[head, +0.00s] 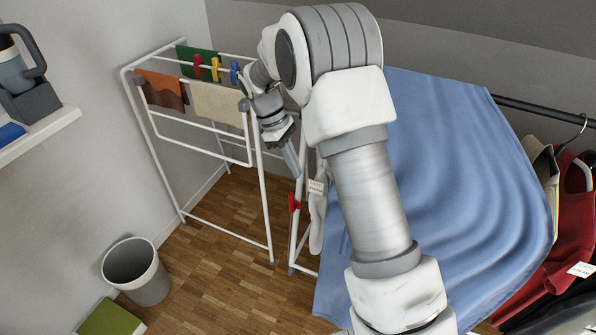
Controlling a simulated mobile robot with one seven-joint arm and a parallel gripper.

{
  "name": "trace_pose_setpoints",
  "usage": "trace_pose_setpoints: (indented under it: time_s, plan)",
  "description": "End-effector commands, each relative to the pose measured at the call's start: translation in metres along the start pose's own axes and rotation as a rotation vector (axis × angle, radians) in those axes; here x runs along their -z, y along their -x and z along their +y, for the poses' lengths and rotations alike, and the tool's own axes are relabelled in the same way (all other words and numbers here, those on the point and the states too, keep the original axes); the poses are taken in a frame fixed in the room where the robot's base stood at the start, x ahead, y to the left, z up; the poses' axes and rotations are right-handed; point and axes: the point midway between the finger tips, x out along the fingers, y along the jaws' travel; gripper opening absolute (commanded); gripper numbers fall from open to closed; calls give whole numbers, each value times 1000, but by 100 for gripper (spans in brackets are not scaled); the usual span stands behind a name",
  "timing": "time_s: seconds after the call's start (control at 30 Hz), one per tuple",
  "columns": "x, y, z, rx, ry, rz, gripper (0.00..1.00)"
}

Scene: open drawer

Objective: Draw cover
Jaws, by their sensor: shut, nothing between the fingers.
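A blue cloth cover (478,195) hangs in folds over the middle and right of the head view, partly hidden behind my arm. My gripper (291,158) is left of the cover, in front of the drying rack, pointing down. It is shut and empty, apart from the cover. The cover's left part is hidden by my arm.
A white drying rack (268,215) with cloths and coloured pegs stands behind my gripper. A dark rail (541,109) holds clothes, including a red garment (566,225). A grey bin (150,288) and green box (110,319) stand at lower left. Wooden floor (220,275) between is clear.

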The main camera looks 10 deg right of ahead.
Motion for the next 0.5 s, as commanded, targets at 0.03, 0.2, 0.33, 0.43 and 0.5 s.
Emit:
trace_pose_setpoints:
  time_s: [0.03, 0.2, 0.33, 0.43, 0.5]
  plan:
    - [1, -15, -1, 3, 0, -3, 0]
    - [1, -53, -1, 3, -1, -3, 0]
    - [1, -80, -1, 4, -2, -2, 0]
    - [-14, -83, 0, 0, -6, 1, 0]
    - [-23, -86, 0, 1, -5, 1, 0]
